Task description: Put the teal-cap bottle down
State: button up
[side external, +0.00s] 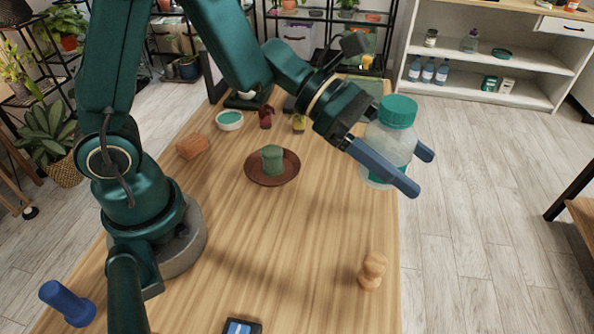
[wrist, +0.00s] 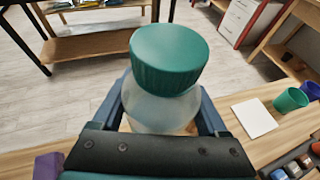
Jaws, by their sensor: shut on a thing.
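The teal-cap bottle (side external: 390,145) is a clear bottle with a wide teal screw cap. My gripper (side external: 418,172) is shut on its body, with blue fingers on both sides. The bottle is upright or nearly so, held in the air over the right edge of the wooden table (side external: 215,260). In the wrist view the bottle (wrist: 168,75) fills the middle, between the two fingers of my gripper (wrist: 162,112). Its base is hidden there.
A brown saucer (side external: 254,176) with a green object (side external: 272,158) stands mid-table. A peanut-shaped wooden piece (side external: 372,270) stands near the right edge. A brown block (side external: 192,146) and a teal-filled bowl (side external: 229,119) are farther back.

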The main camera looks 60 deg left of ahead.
jog(key=s+d+f+m+g+h, duration=0.1)
jog(key=s+d+f+m+g, duration=0.15)
jog(key=s+d, duration=0.4)
jog(key=s+d+f+m+g, duration=0.2)
jog(key=s+d+m+g, duration=0.1)
jog(key=s+d, duration=0.35)
jog(key=shift+n, duration=0.25)
jog(key=shift+s+a+f, duration=0.1)
jog(key=shift+a+f, duration=0.1)
jog(key=shift+f, duration=1.55)
jog(key=shift+a+f, duration=0.2)
jog(key=shift+f, duration=1.55)
jog(key=shift+f, duration=0.6)
jog(key=o, duration=1.4)
